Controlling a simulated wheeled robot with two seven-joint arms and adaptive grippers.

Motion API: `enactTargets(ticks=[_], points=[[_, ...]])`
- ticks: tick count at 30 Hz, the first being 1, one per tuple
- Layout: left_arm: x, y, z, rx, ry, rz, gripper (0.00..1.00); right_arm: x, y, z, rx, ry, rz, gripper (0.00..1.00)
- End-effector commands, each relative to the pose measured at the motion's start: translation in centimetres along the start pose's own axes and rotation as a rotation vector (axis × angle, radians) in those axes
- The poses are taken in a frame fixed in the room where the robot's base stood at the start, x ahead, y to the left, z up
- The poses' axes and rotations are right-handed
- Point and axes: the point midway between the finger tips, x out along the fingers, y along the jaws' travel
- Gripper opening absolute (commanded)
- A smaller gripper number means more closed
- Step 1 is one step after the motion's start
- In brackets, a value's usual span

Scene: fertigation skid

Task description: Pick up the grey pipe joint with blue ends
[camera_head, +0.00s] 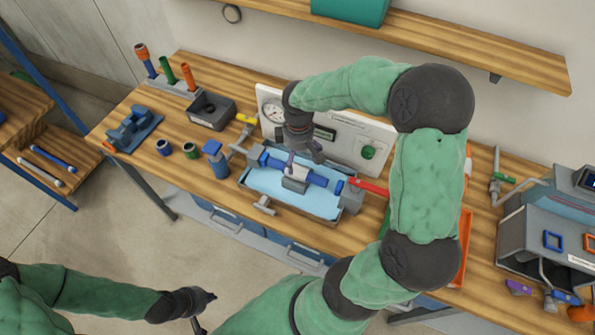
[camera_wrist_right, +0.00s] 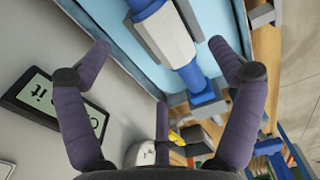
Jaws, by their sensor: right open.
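The grey pipe joint with blue ends (camera_head: 316,180) lies across a light-blue tray (camera_head: 262,184) on the bench, over a grey block. Its pale grey middle and a blue end (camera_wrist_right: 196,78) show in the right wrist view. My right gripper (camera_head: 305,163) is above the joint and partly covers it in the head view. In the wrist view its fingers (camera_wrist_right: 160,56) are spread, with the joint beyond and between them, not gripped. My left gripper (camera_head: 208,308) is low at the left, away from the bench, with its fingers apart and empty.
A white panel with a gauge (camera_head: 273,110) stands close behind the tray. A red handle (camera_head: 368,187) is at the tray's right. A blue-topped fitting (camera_head: 216,158) stands at its left. A grey machine (camera_head: 550,235) is at the far right. A wooden shelf (camera_head: 430,35) runs above.

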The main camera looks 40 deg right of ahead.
Motion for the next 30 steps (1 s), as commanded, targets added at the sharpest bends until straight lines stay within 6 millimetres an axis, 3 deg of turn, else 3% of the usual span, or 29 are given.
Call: enactTargets(ticks=[7,15,23,24,30], points=[[0.4,-0.1,0.0,0.0,0.0,0.0,0.0,1.4,0.0,0.1,0.0,-0.001,-0.001,0.92],[1.4,-0.5,-0.1,0.0,0.0,0.0,0.0,5.1,-0.1,0.2,0.0,-0.001,-0.002,0.92],[1.3,-0.5,-0.1,0.0,0.0,0.0,0.0,5.5,0.0,0.1,0.0,0.0,0.001,0.92],[1.3,-0.5,-0.1,0.0,0.0,0.0,0.0,5.5,0.0,0.1,0.0,0.0,0.001,0.89],[1.3,-0.5,-0.1,0.0,0.001,0.0,0.0,5.5,0.0,0.1,0.0,0.0,0.0,0.33]])
